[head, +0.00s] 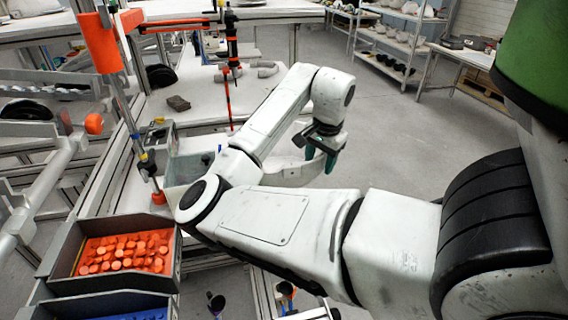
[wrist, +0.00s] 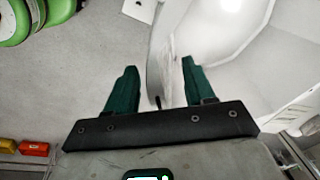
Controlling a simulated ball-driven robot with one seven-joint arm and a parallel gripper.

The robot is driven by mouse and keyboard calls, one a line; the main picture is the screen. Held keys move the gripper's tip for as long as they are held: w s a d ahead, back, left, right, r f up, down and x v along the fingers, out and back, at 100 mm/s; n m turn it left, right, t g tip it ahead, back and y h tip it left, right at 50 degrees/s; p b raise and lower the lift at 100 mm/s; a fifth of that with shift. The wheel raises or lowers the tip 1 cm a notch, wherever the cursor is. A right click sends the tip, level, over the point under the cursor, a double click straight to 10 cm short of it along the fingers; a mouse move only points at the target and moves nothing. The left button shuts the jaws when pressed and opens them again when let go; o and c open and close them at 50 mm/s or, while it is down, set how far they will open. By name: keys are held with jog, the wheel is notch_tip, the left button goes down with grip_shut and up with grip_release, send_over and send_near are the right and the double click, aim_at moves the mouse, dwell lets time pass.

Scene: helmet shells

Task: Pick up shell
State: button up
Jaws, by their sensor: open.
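A white curved shell (head: 290,173) shows in the head view just left of my gripper (head: 320,164), partly hidden behind my arm. My gripper has dark green fingers and points down beside the shell's right end. In the wrist view, the fingers of my gripper (wrist: 158,66) are spread apart. A thin, pale edge of the shell (wrist: 166,72) stands between them, with clear gaps on both sides. A broad white curved surface fills the upper right of that view. The shell's support is hidden by my arm.
A grey bin of orange caps (head: 125,252) stands at the lower left. An orange-topped post (head: 100,40) rises beside the bench. More pale shells (head: 265,68) lie on the bench behind.

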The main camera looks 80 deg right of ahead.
jog(key=shift+f, duration=0.1)
grip_shut()
dwell(0.4)
dwell(1.0)
